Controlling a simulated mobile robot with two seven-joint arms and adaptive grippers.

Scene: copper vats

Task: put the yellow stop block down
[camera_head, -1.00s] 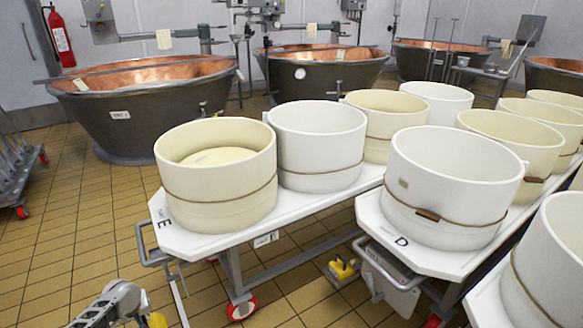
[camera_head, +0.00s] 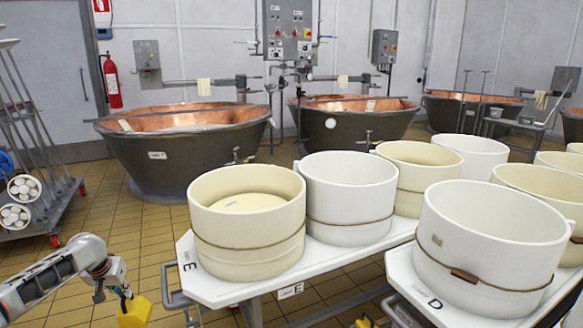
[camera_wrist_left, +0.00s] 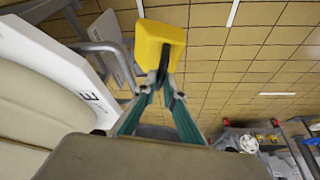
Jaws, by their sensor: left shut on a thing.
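My left gripper (camera_head: 122,293) is at the lower left of the head view, beside the white table marked E. It is shut on the yellow stop block (camera_head: 134,312), which hangs below the fingers over the tiled floor. In the left wrist view, the fingers (camera_wrist_left: 161,88) close on a dark part of the yellow block (camera_wrist_left: 160,45). Bare floor shows beyond the block. A second yellow block (camera_head: 364,322) sits low between the tables, mostly cut off by the frame edge. My right gripper is not in view.
The white table E (camera_head: 212,291) with its metal handle (camera_head: 176,300) is just right of my left gripper and carries several tubs. Copper vats (camera_head: 185,150) stand behind. A wheeled rack (camera_head: 50,205) is at the left. Tiled floor (camera_head: 110,215) between rack and table is clear.

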